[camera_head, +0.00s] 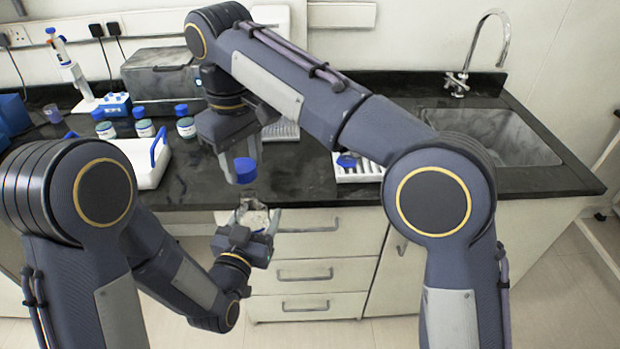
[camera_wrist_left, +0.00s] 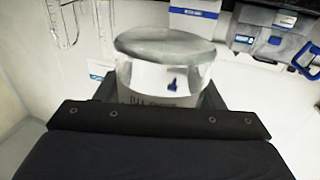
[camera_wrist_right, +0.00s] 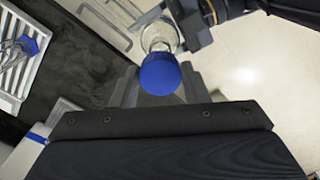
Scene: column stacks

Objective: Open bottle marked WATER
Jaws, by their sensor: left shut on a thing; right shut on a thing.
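The clear bottle (camera_head: 254,216) is below the counter's front edge, with my left gripper (camera_head: 256,213) shut around its body. In the left wrist view the bottle (camera_wrist_left: 160,82) shows a partly hidden dark label that I cannot read in full. My right gripper (camera_head: 242,163) is shut on a blue cap (camera_head: 245,171) above the bottle. In the head view a gap shows between cap and bottle, so they look apart. In the right wrist view the blue cap (camera_wrist_right: 160,75) is between the fingers, with the bottle (camera_wrist_right: 158,36) beyond it.
Several blue-capped jars (camera_head: 144,124) stand on the dark counter (camera_head: 300,180) at the left, near a white device (camera_head: 146,165) with blue handles. A white rack (camera_head: 362,172) holding a blue-capped item is right of my right gripper. A sink (camera_head: 490,135) is farther right.

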